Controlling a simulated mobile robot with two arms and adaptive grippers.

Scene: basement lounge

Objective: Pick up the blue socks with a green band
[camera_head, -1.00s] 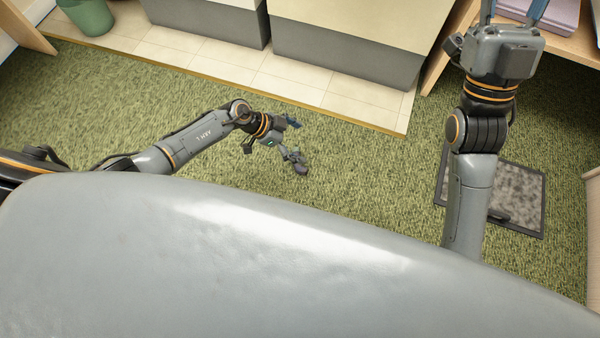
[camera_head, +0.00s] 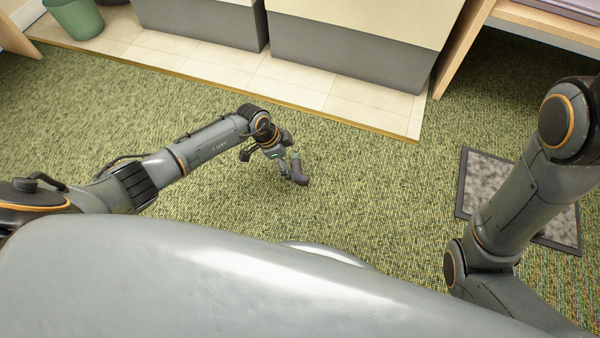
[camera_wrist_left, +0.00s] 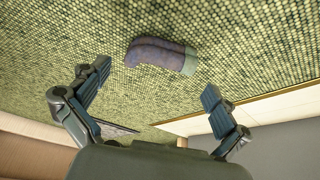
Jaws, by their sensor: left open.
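The socks (camera_wrist_left: 160,54) lie on the green carpet as one bent, bluish-purple bundle with a grey-green band at one end. In the left wrist view they are ahead of my open left gripper (camera_wrist_left: 156,92), in line with the gap between its fingers and clear of both. In the head view my left gripper (camera_head: 286,156) points down over the carpet. A purplish part of the socks (camera_head: 301,174) shows just beside its fingers, partly hidden by them. My right gripper is out of view; only its arm shows at the right.
Green carpet (camera_head: 380,205) around the socks is clear. A pale tiled strip (camera_head: 300,92) and grey-based cabinets (camera_head: 350,55) run along the back. A dark-framed grey mat (camera_head: 487,178) lies at the right, near my right arm. A green bin (camera_head: 77,18) stands at the far left.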

